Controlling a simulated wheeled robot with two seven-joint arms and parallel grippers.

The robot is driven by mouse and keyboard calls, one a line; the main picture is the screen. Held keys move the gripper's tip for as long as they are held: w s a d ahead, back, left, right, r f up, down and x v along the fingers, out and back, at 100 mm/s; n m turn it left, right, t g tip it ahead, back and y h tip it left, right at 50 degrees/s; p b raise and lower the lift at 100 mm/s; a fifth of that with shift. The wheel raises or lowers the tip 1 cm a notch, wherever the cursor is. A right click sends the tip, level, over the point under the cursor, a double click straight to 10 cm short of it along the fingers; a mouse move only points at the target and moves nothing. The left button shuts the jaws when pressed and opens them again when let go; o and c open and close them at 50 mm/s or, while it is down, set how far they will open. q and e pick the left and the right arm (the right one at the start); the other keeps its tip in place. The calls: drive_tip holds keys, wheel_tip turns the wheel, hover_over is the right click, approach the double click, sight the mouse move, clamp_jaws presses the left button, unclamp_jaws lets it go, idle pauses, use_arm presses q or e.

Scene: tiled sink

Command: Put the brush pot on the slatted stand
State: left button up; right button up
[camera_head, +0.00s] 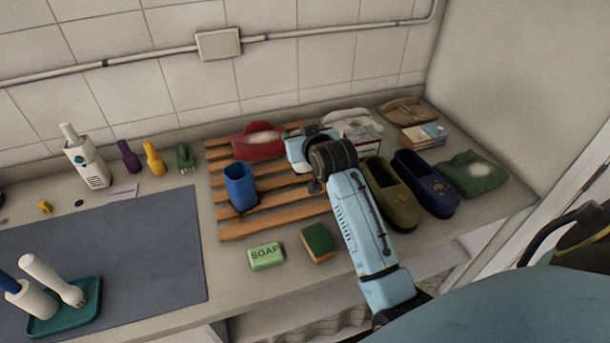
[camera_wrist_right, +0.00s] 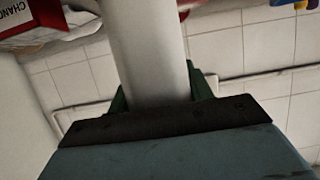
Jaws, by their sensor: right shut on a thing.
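A blue open pot (camera_head: 240,187), the one thing that looks like the brush pot, stands upright on the left end of the wooden slatted stand (camera_head: 285,213). My right gripper (camera_head: 299,150) is over the back right part of the stand, apart from the blue pot. In the right wrist view a pale grey cylinder (camera_wrist_right: 152,45) runs out from the gripper body, with dark green pieces behind it. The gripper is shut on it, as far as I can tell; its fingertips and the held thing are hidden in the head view. My left gripper is not in view.
Olive (camera_head: 390,196) and dark blue (camera_head: 427,183) shoes stand right of my arm. Green soap (camera_head: 266,256) and a sponge (camera_head: 318,243) lie in front. A grey mat (camera_head: 140,255) is at left.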

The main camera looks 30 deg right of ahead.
drive_tip(key=f, duration=0.3)
drive_tip(key=d+f, duration=0.1)
drive_tip(key=f, duration=0.2)
drive_tip(key=w+f, duration=0.1)
drive_tip(key=f, duration=0.2)
drive_tip(key=shift+w+d, duration=0.1)
drive_tip(key=shift+d, duration=0.15)
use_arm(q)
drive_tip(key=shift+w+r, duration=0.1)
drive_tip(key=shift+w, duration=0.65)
use_arm(e)
drive_tip(key=shift+f, duration=0.2)
drive_tip(key=shift+f, duration=0.15)
drive_tip(key=o, duration=1.3)
drive_tip(key=shift+o, duration=0.2)
